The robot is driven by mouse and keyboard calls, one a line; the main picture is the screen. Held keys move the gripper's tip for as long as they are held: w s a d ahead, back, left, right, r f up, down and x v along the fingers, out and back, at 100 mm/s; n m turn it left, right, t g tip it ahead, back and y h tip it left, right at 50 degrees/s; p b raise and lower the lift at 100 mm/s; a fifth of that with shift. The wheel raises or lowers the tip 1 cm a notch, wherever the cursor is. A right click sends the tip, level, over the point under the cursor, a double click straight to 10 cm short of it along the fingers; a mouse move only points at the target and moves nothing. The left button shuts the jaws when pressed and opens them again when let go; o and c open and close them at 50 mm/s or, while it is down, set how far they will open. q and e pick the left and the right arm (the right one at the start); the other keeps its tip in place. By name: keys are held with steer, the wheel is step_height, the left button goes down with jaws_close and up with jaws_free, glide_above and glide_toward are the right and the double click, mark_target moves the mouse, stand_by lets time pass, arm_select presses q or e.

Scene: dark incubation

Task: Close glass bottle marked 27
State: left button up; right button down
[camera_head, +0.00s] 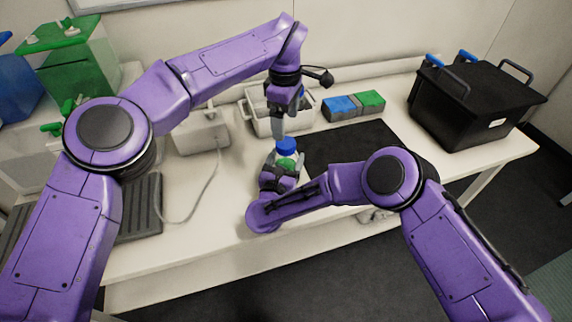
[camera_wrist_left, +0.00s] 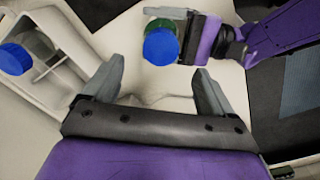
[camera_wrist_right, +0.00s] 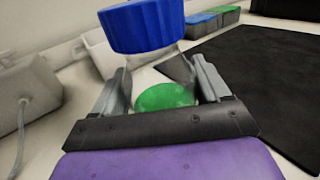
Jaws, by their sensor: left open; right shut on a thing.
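My right gripper (camera_wrist_right: 165,90) is shut on a clear glass bottle (camera_wrist_right: 165,66), held upright above the bench. Green shows low in the bottle. A ribbed blue cap (camera_wrist_right: 142,26) is at its top; I cannot tell whether it is fully seated. In the head view the blue cap (camera_head: 286,145) is just below my left gripper (camera_head: 278,127). In the left wrist view my left gripper (camera_wrist_left: 157,85) is open and empty, and the blue cap (camera_wrist_left: 161,46) lies beyond its fingertips. No number is readable on the bottle.
A white bin (camera_head: 262,124) stands behind the grippers; another blue cap (camera_wrist_left: 14,59) shows there. A blue block (camera_head: 340,107) and green block (camera_head: 371,101) sit by a black mat (camera_head: 350,148). A black crate (camera_head: 475,105) is at right, a white device (camera_head: 200,137) with a cable at left.

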arm_select(q)
step_height(320, 180, up, 4)
steer(key=shift+r, duration=0.2)
arm_select(e)
jaws_free()
steer(key=shift+s+a, duration=0.1)
steer(key=shift+s, duration=0.25)
arm_select(q)
step_height(320, 180, down, 3)
steer(key=b, duration=0.2)
steer(key=shift+r+b, duration=0.2)
steer(key=shift+b, duration=0.15)
arm_select(e)
steer(key=v, duration=0.9)
steer(key=shift+s, duration=0.15)
steer(key=shift+s+r, duration=0.1)
steer(key=shift+s, duration=0.15)
